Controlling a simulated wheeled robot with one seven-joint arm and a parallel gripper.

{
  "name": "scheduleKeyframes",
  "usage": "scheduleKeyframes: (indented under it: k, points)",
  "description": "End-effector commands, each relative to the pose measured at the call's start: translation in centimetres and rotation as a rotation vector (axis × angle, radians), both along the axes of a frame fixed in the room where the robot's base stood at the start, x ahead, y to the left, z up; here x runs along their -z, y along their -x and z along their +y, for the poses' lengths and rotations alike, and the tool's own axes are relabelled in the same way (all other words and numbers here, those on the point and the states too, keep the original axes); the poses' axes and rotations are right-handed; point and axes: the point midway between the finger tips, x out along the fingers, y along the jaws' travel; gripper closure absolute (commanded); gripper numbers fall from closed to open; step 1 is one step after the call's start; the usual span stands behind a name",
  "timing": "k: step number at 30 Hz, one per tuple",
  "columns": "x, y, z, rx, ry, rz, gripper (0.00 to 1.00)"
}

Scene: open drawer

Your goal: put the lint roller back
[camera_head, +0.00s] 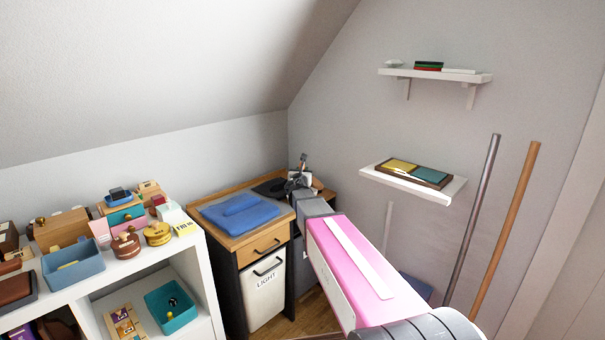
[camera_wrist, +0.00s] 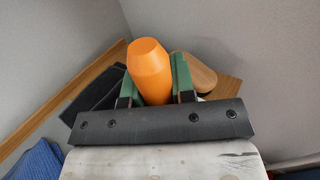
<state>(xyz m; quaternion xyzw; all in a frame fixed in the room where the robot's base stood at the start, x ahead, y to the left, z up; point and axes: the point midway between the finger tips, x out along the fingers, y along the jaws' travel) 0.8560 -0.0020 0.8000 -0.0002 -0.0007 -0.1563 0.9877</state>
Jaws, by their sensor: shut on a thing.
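In the wrist view my gripper (camera_wrist: 152,90) is shut on an orange, rounded thing, which appears to be the lint roller (camera_wrist: 150,62). It stands up between the green-padded fingers; its lower part is hidden behind the gripper body. In the head view my gripper (camera_head: 299,178) is small and dark, over the back right corner of the wooden-topped cabinet, and the orange thing cannot be made out there.
A folded blue cloth (camera_head: 240,214) covers much of the cabinet top. A black flat thing (camera_head: 270,187) lies behind it. In the wrist view a light-brown wooden thing (camera_wrist: 196,72) stands right of the fingers. A crowded white shelf unit (camera_head: 135,262) is at left; poles (camera_head: 472,220) lean at right.

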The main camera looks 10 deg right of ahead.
Motion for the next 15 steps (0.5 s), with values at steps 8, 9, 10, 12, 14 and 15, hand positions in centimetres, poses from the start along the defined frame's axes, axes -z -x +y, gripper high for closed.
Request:
scheduleKeyframes:
  k: [8, 9, 10, 12, 14, 15]
  points:
    - [0.30, 0.00, 0.01, 0.000, 0.000, 0.001, 0.73]
    - [0.26, 0.00, 0.01, 0.000, -0.001, 0.001, 0.60]
    - [0.26, 0.01, 0.00, 0.000, -0.001, 0.001, 0.51]
    - [0.26, 0.01, 0.01, 0.000, 0.000, 0.001, 0.51]
    - [0.25, 0.01, 0.01, 0.000, 0.000, 0.001, 0.51]
    - [0.25, 0.01, 0.01, 0.000, 0.000, 0.001, 0.51]
